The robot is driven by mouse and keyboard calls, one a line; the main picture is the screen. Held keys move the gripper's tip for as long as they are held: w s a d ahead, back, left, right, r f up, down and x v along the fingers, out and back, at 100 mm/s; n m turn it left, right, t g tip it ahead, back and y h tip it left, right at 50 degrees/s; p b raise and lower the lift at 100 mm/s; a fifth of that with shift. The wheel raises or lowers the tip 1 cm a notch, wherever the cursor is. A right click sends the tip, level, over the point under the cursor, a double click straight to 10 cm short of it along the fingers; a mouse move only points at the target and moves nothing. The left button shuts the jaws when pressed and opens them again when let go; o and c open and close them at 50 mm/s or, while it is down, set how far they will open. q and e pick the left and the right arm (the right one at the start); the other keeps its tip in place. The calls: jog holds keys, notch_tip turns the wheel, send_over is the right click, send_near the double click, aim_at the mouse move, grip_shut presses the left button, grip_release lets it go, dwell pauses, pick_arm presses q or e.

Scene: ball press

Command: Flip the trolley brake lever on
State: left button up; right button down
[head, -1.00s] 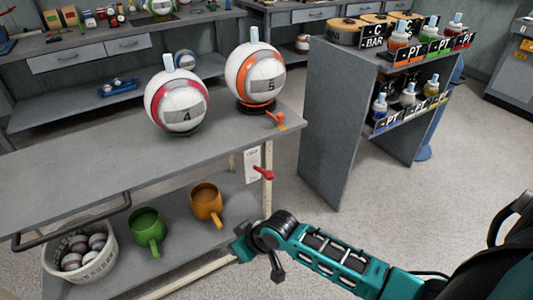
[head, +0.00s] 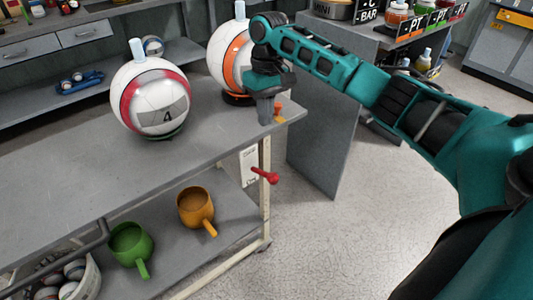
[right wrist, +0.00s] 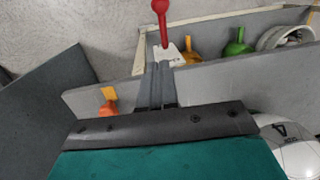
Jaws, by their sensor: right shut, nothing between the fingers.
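The trolley (head: 75,185) is a grey two-shelf cart with a pale frame. Its red brake lever (head: 266,176) sticks out to the right from a white plate (head: 249,166) on the end leg, below the top. The lever (right wrist: 162,18) also shows in the right wrist view, past the fingertips. My right gripper (head: 266,118) is shut and empty, fingers pointing down, over the right end of the trolley top. It is above the lever and apart from it. In the right wrist view the gripper (right wrist: 158,68) shows its fingers together. My left gripper is out of view.
Ball 4 (head: 150,97) and ball 5 (head: 228,60), partly hidden by my gripper, stand on the trolley top. A small orange piece (head: 279,111) sits at its corner. A grey shelf unit (head: 325,130) stands right of the trolley.

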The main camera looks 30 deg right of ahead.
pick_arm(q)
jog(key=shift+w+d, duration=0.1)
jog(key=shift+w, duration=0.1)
pick_arm(e)
jog(key=shift+w+d+r, duration=0.1)
jog(key=shift+d+r, duration=0.3)
jog(key=shift+r, duration=0.2)
jog(key=shift+f, duration=0.1)
jog(key=b, duration=0.2)
send_over(263, 174)
jog(key=d, duration=0.2)
jog(key=shift+f, duration=6)
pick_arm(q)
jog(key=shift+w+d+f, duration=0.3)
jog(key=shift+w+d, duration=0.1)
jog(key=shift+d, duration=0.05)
pick_arm(e)
jog(key=shift+s+a, duration=0.1)
jog(key=shift+s, duration=0.35)
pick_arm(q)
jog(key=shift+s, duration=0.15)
